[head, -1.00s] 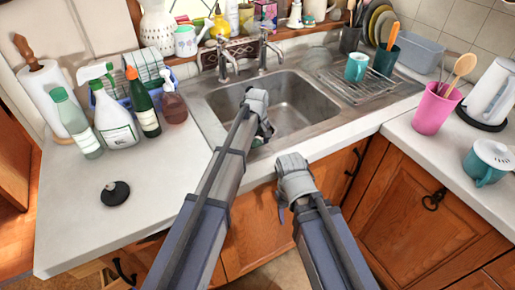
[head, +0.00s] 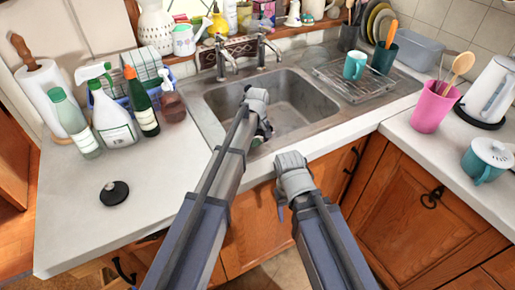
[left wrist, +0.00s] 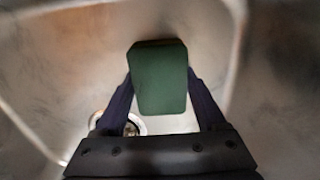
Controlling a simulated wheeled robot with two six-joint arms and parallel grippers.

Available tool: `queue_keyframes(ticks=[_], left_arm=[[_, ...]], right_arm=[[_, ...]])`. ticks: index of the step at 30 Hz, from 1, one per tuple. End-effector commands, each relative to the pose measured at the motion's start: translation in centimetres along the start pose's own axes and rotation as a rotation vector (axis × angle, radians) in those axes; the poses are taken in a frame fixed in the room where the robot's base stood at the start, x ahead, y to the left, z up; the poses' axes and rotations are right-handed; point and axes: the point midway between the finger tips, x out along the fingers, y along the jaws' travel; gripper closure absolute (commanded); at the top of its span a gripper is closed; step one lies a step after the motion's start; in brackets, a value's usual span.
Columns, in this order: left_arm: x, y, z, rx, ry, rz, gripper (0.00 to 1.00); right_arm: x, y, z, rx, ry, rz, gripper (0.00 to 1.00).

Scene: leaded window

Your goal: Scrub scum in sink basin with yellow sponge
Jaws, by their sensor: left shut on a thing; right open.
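The steel sink basin (head: 305,97) is set into the counter, with grey mottled marks on its walls and floor; I cannot tell which are scum. My left gripper (head: 262,134) reaches down into the basin's left part. In the left wrist view it is shut on a sponge (left wrist: 160,78), whose dark green face is toward the camera; no yellow shows. I cannot tell whether the sponge touches the steel. The drain (left wrist: 131,128) shows beside the left finger. My right gripper (head: 281,207) is open and empty, in front of the counter's front edge.
Two taps (head: 263,50) stand behind the basin. A wire rack (head: 355,85) with a teal mug (head: 355,66) is to its right. Several bottles (head: 115,122) stand to its left. A black plug (head: 114,193) lies on the clear left counter.

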Motion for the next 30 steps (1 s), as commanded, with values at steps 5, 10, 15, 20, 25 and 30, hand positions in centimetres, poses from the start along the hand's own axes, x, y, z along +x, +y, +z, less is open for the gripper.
queue_keyframes(ticks=[5,10,15,20,25,30], left_arm=[[-1.0,0.0,0.0,0.000,0.000,0.000,0.72],[-2.7,0.0,0.0,0.000,0.000,0.000,0.72],[-4.3,0.0,0.0,0.000,0.001,0.000,0.72],[-5.8,0.0,0.0,0.000,0.001,0.000,0.72],[-7.5,0.0,0.0,0.000,0.001,0.000,0.72],[-8.7,0.0,0.0,0.000,0.001,0.000,0.72]], right_arm=[[-1.0,0.1,0.1,0.000,0.000,0.000,0.41],[-2.7,0.3,0.2,0.000,0.000,0.000,0.41],[-4.3,0.4,0.2,0.000,0.000,0.000,0.41],[-5.8,0.6,0.3,0.001,0.000,0.000,0.41],[-7.4,0.7,0.4,0.001,0.000,0.000,0.41],[-8.6,0.8,0.5,0.001,0.000,0.000,0.41]])
